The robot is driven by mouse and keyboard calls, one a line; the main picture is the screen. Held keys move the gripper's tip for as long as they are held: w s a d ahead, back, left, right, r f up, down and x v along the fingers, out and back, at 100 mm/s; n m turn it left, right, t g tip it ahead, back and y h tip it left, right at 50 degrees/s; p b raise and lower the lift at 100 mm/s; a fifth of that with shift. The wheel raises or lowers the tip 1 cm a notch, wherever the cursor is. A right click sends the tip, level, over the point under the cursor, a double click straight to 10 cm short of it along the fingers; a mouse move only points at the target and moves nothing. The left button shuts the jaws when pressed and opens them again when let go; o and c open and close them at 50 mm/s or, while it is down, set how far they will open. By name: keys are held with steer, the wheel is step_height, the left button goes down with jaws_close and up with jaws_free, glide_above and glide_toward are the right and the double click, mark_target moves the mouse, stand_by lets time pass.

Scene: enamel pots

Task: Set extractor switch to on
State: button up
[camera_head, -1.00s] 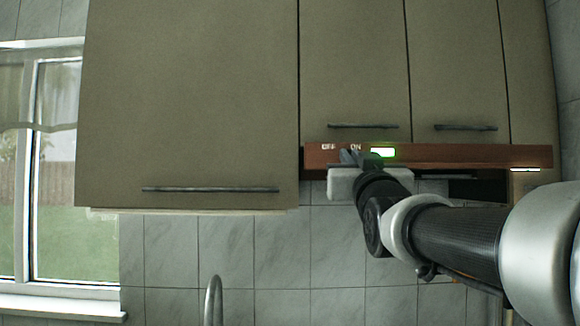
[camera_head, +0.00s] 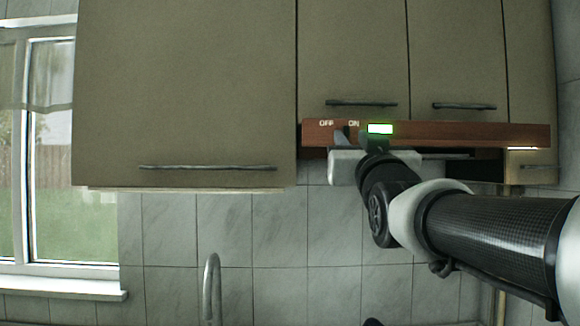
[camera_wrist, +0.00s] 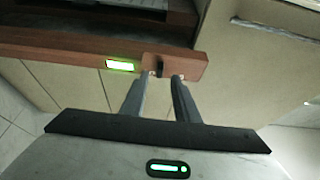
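The extractor's brown wooden front (camera_head: 470,135) runs under the wall cupboards, with white OFF and ON labels and a lit green display (camera_head: 380,129). The display also shows lit in the wrist view (camera_wrist: 120,65). A small dark switch (camera_wrist: 159,65) sits on the wooden front beside the display. My gripper (camera_head: 349,138) is just below the ON label, and the switch is hidden behind it in the head view. In the wrist view, my gripper's fingers (camera_wrist: 164,75) are apart with a gap between them, tips close to the switch. I cannot tell whether they touch it.
Cupboard doors with dark handles (camera_head: 361,104) hang above the extractor. A larger cupboard (camera_head: 185,90) is on the left and drops lower. A tap (camera_head: 211,285) rises at the bottom. A window (camera_head: 45,160) is at far left. The tiled wall below is clear.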

steer(key=b+v, duration=0.2)
steer(key=v, duration=1.2)
steer(key=shift+w+f, duration=0.1)
steer(key=shift+w, duration=0.05)
step_height(320, 180, down, 9)
steer(key=w+g+p, duration=0.2)
steer(key=g+p, duration=0.2)
steer(key=g, duration=0.1)
steer(key=s+f+g+p, duration=0.6)
steer(key=s+f+g, duration=0.5)
steer(key=f, duration=0.8)
steer(key=s, duration=0.3)
steer(key=shift+s+f+g, duration=0.15)
steer(key=shift+f+g, duration=0.15)
steer(key=shift+g, duration=0.1)
steer(key=shift+d, duration=0.1)
